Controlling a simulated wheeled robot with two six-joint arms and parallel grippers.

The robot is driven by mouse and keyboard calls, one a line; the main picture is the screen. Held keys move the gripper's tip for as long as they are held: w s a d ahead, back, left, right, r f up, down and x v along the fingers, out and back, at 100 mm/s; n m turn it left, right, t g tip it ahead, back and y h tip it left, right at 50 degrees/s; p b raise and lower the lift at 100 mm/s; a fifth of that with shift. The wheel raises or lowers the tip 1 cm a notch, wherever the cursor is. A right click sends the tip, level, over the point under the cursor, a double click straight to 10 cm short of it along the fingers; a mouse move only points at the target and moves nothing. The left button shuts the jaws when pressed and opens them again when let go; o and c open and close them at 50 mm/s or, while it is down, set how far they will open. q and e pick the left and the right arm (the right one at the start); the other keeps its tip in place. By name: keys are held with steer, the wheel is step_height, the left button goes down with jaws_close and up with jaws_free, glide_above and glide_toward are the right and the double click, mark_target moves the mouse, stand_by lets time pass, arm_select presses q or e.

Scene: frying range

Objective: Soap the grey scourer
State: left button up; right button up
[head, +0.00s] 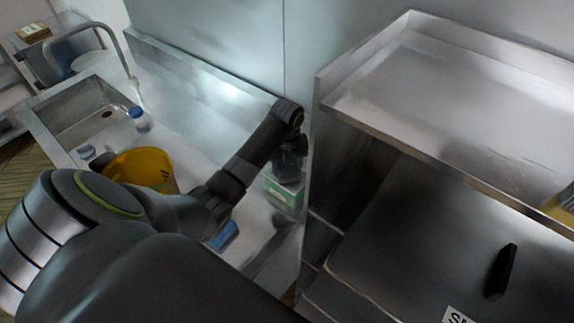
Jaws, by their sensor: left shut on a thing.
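My left arm reaches across the steel counter, and its dark gripper (290,172) points down at a green and white box (284,195) near the counter's right end. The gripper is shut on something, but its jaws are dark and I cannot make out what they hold. The gripper's tip overlaps the box's top; I cannot tell whether they touch. I cannot pick out a grey scourer. A small bottle with a blue cap (138,118) stands by the sink and may be the soap. My right gripper is not in view.
A yellow tub (140,166) stands behind my arm. A blue item (225,236) lies on the counter (200,135). A sink (90,112) with a tap (127,66) is at left. A raised steel unit (440,90) borders the counter at right.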

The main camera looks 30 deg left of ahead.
arm_select(q)
steer(key=shift+f+b, duration=0.45)
steer(key=shift+f, duration=0.5)
stand_by(1.1)
steer(key=shift+r+p, duration=0.65)
steer(key=shift+r, duration=2.9)
